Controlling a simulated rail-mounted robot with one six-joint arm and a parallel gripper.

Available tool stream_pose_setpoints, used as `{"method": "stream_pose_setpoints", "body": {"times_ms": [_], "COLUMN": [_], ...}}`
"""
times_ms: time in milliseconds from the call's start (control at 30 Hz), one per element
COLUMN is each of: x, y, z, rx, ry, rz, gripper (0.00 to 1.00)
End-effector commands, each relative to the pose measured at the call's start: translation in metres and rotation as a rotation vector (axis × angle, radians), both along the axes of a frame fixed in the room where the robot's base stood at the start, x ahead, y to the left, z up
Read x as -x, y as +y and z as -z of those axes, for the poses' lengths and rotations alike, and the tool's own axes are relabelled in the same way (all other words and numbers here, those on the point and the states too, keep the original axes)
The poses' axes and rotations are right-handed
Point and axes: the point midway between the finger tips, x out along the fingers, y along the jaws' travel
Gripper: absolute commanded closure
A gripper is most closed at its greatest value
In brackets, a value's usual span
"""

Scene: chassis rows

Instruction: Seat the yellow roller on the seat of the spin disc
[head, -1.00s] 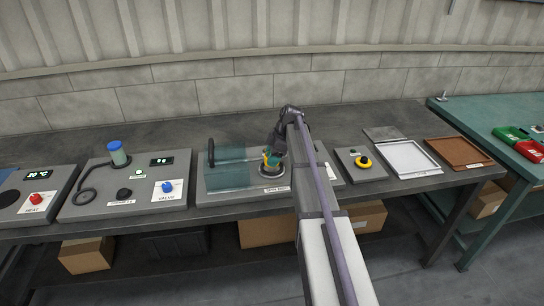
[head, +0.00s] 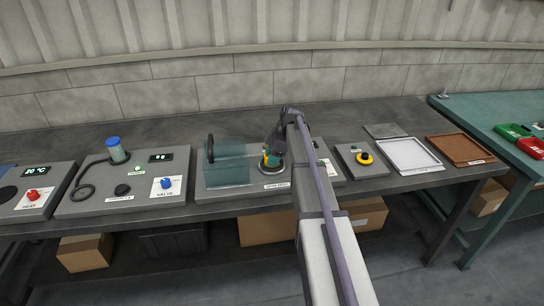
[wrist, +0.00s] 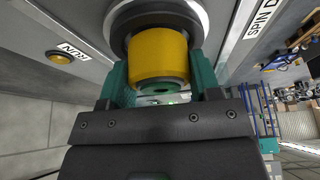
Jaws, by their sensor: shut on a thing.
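The yellow roller (wrist: 158,57) is held between the two teal fingers of my gripper (wrist: 160,84) in the wrist view. Its far end points at the spin disc (wrist: 198,24), whose dark centre and pale rim show behind it. I cannot tell whether the roller touches the seat, which it hides. In the head view my gripper (head: 268,159) is low over the spin disc (head: 258,169), with a little yellow showing between its fingers. My arm covers part of the disc's panel.
A clear greenish guard (head: 226,172) with a black handle (head: 210,148) stands just left of the disc. A yellow RUN button (wrist: 58,57) is on the panel. To the right are a yellow-ringed knob (head: 364,159), a white tray (head: 437,164) and a brown tray (head: 485,159).

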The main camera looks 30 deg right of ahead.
Motion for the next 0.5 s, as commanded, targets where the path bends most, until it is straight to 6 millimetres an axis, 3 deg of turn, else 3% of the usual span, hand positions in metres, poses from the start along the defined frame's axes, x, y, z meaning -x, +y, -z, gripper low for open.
{"method": "stream_pose_setpoints", "body": {"times_ms": [100,133,400,500], "x": [0.0000,0.0000,0.0000,0.0000], "y": [0.0000,0.0001,0.0000,0.0000], "z": [0.0035,0.0022,0.0019,0.0020], "rx": [0.000,0.000,0.000,0.000], "ry": [0.000,0.000,0.000,0.000], "rz": [0.000,0.000,0.000,0.000], "gripper": [0.69,0.40,0.14,0.13]}}
